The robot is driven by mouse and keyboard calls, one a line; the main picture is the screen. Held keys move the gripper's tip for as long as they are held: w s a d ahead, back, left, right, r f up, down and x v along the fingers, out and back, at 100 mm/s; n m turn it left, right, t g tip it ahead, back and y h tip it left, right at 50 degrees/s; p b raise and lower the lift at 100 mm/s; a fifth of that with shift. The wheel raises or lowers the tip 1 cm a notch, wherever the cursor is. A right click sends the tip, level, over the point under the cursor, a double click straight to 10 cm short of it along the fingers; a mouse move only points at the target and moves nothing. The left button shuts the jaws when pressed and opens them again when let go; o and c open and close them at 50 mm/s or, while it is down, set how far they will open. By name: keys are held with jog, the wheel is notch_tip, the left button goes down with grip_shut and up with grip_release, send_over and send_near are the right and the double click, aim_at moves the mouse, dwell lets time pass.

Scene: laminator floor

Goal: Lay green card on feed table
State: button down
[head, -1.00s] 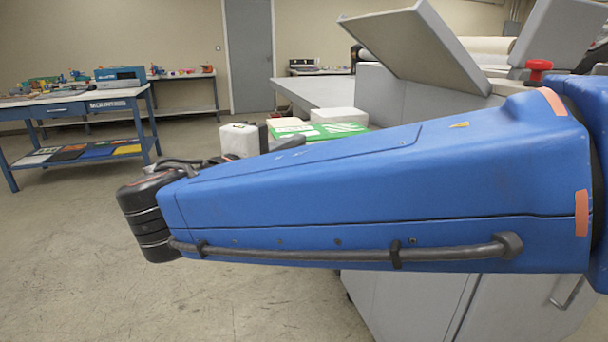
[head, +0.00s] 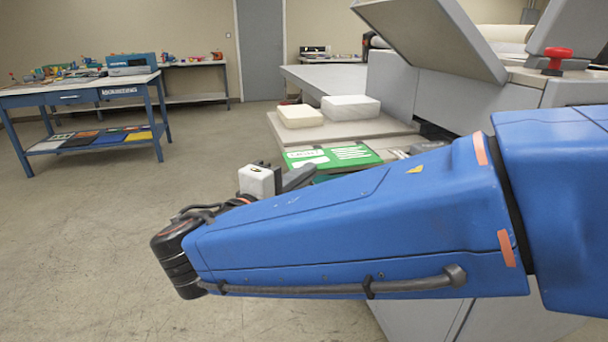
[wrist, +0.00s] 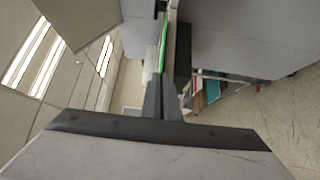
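The green card (head: 333,156), with white print, is held out flat from my gripper (head: 299,177) in the head view. In the wrist view my gripper (wrist: 163,100) has its fingers close together, and the card (wrist: 163,45) shows edge-on as a thin green strip between them. The feed table (head: 345,137) is the pale flat board just behind the card. The card overlaps its near edge in the picture; I cannot tell whether they touch. My arm hides part of the card's near side.
A cream block (head: 300,115) and a white block (head: 350,107) sit on the feed table. The grey laminator (head: 430,100), with a raised panel and red knob (head: 557,60), stands to the right. A blue workbench (head: 85,95) is far left. The floor between is clear.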

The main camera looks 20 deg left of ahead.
jog(key=shift+f, duration=0.1)
jog(key=c, duration=2)
grip_release()
jog(key=v, duration=1.2)
jog(key=shift+r, duration=0.2)
